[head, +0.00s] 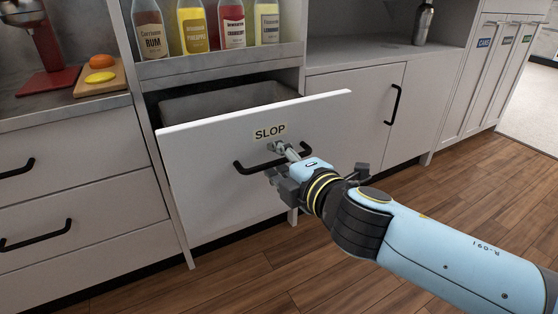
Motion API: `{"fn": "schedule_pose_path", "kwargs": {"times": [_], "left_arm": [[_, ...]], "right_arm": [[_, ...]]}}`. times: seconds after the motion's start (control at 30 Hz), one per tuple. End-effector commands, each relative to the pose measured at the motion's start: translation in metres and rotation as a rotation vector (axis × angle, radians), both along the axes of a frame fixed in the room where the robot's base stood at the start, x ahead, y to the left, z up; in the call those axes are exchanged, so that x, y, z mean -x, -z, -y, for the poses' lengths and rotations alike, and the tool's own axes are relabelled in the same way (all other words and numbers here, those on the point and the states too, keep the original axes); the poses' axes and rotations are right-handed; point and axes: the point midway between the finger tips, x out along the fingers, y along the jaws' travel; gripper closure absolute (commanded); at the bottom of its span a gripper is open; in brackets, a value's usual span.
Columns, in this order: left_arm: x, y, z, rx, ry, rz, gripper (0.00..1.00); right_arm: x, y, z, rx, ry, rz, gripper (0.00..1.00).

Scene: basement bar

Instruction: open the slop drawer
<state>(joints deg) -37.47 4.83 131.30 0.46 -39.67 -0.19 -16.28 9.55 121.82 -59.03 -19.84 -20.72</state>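The slop drawer (215,185) has a white front with a "SLOP" label (270,132). It stands partly pulled out, and the grey bin inside it (215,103) shows through the gap behind its top edge. Its black bar handle (245,168) sits below the label. My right gripper (276,160) is at the handle, with its fingers around the bar and close to the drawer front. It looks shut on the handle, though the wrist hides part of the grip. My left gripper is not in view.
Several bottles (194,28) stand on a shelf right above the drawer. A closed cupboard (360,105) is on the right and closed drawers (75,200) are on the left. Wood floor (240,280) in front is clear.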

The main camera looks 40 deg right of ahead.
Motion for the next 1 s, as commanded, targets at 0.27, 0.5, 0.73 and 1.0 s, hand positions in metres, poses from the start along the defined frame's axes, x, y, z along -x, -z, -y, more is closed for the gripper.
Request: {"fn": "schedule_pose_path", "kwargs": {"times": [0.27,0.5,0.73,1.0], "left_arm": [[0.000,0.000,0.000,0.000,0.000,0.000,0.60],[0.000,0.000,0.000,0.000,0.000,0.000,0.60],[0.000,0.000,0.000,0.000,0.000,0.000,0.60],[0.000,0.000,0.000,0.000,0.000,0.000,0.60]], "right_arm": [[0.006,0.000,-0.002,0.000,0.000,-0.002,0.66],[0.052,-0.009,-0.012,-0.001,0.002,-0.006,0.66],[0.094,-0.018,-0.022,0.000,0.002,-0.003,0.66],[0.113,-0.023,-0.027,-0.001,0.001,0.000,0.66]]}}
